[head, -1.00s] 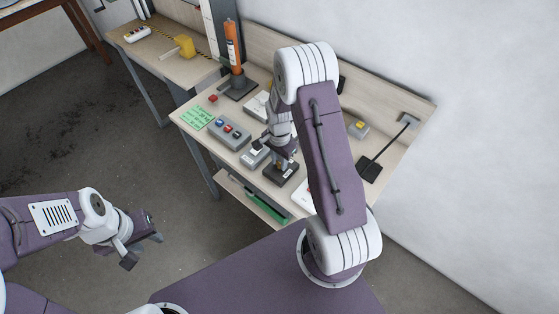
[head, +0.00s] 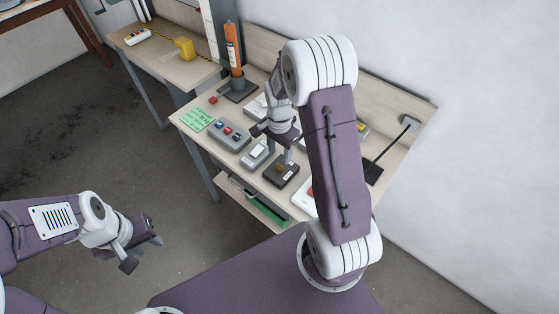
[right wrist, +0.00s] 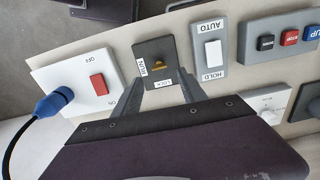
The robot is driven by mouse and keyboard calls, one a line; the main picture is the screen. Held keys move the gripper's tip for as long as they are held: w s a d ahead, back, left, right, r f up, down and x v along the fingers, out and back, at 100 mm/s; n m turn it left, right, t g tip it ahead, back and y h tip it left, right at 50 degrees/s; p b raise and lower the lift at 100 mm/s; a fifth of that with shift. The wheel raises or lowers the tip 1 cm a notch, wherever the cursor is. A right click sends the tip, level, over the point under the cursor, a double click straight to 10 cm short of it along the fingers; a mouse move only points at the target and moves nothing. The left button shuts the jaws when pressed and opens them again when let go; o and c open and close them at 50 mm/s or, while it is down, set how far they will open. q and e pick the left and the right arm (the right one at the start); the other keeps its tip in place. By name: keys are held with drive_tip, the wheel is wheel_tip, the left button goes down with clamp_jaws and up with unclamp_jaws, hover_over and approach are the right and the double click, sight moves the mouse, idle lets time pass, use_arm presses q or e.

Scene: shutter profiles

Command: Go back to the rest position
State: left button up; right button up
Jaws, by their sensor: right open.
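My right gripper (head: 280,142) is open and empty above the bench, over the near part of the control boxes. In the right wrist view its fingers (right wrist: 160,92) are spread on either side of the lower edge of a dark switch box (right wrist: 172,77), marked RUN and LOCK, with a brass-coloured knob (right wrist: 158,62) clear of the fingers. The same box shows in the head view (head: 289,182), just below the gripper. My left gripper (head: 143,252) hangs over the floor at the left, its fingers apart with nothing between them. My right forearm hides part of the bench.
A grey AUTO/HOLD switch box (right wrist: 211,52) and a grey box with several buttons (head: 229,134) stand beside the dark box. A white ON/OFF box (right wrist: 72,83) has a blue plug (right wrist: 52,101). An orange tube (head: 234,50) stands at the back. Floor at left is clear.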

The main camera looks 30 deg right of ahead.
drive_tip(key=shift+r, duration=1.35)
